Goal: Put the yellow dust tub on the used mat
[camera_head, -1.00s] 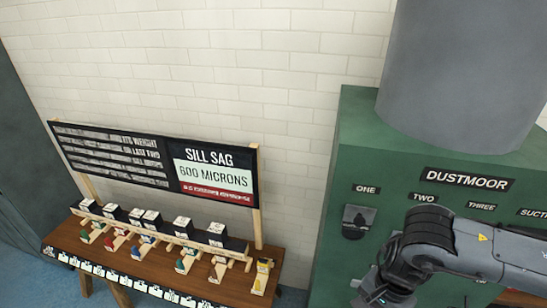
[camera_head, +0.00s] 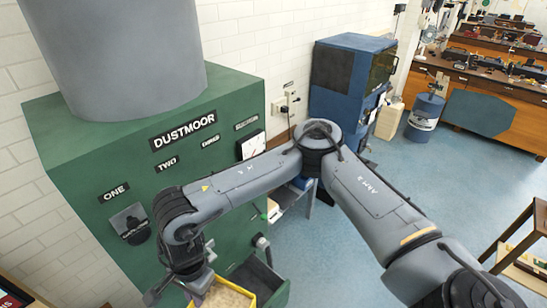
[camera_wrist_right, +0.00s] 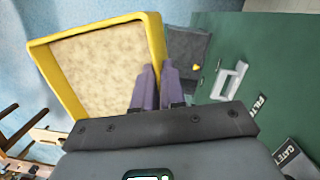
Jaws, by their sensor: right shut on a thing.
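The yellow dust tub (camera_head: 228,297) shows at the lower edge of the head view, with pale dust in it. In the right wrist view the tub (camera_wrist_right: 156,40) fills the upper left, its open top facing the camera. My right gripper (camera_wrist_right: 158,78) is shut on the tub's right wall, with its purple fingers either side of the rim. In the head view the right gripper (camera_head: 196,288) hangs in front of the green cabinet and is partly cut off at the lower edge. The used mat cannot be made out. My left gripper is not in view.
The green Dustmoor cabinet (camera_head: 110,165) stands close on the left, with an open dark compartment (camera_head: 262,275) beside the tub. A blue machine (camera_head: 345,80), a blue drum (camera_head: 424,115) and wooden benches (camera_head: 500,85) stand farther back. The blue floor right of the cabinet is largely clear.

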